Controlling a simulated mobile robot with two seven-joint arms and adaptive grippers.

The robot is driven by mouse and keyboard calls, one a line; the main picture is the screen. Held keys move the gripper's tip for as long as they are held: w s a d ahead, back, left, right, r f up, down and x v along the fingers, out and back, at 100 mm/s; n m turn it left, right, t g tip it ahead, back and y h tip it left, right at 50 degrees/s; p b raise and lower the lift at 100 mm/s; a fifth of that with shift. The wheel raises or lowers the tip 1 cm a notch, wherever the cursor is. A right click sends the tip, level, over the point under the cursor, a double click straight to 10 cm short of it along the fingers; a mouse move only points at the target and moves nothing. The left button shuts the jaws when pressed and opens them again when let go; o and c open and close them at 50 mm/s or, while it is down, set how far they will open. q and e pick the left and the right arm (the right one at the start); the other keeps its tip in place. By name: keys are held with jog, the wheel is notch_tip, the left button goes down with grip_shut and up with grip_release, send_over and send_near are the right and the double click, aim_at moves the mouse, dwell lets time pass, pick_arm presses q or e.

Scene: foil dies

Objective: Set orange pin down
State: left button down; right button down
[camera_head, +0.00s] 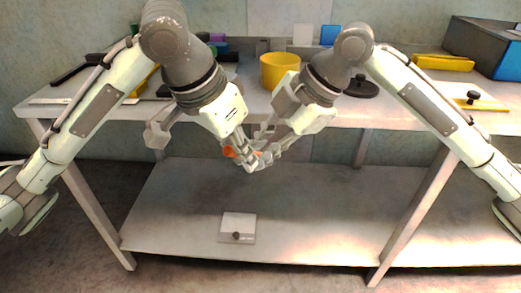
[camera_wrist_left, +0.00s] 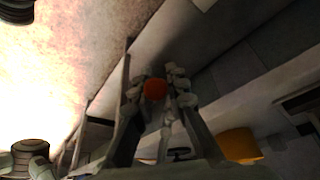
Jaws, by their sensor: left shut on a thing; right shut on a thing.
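The orange pin (camera_head: 229,152) is held in the air in front of the workbench's front edge, between my two grippers, which hide most of it. In the left wrist view the orange pin (camera_wrist_left: 155,89) shows its round end between the fingers. My left gripper (camera_head: 247,160) is shut on it; its fingers (camera_wrist_left: 159,92) show on either side of the pin in the wrist view. My right gripper (camera_head: 264,158) meets it from the right and is shut on the pin too. The two sets of fingertips are close together and overlap in the head view.
A yellow pot (camera_head: 279,70) stands on the workbench (camera_head: 180,112) behind the grippers, with a black round piece (camera_head: 361,87) to its right. A yellow block (camera_head: 443,63) and a blue-grey box (camera_head: 485,45) are at the right. A white plate with a dark knob (camera_head: 238,222) lies on the lower shelf.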

pick_arm(q)
jog(key=c, duration=1.4)
grip_release()
jog(key=shift+s, duration=0.1)
jog(key=shift+c, duration=0.2)
pick_arm(e)
jog(key=shift+r, duration=0.1)
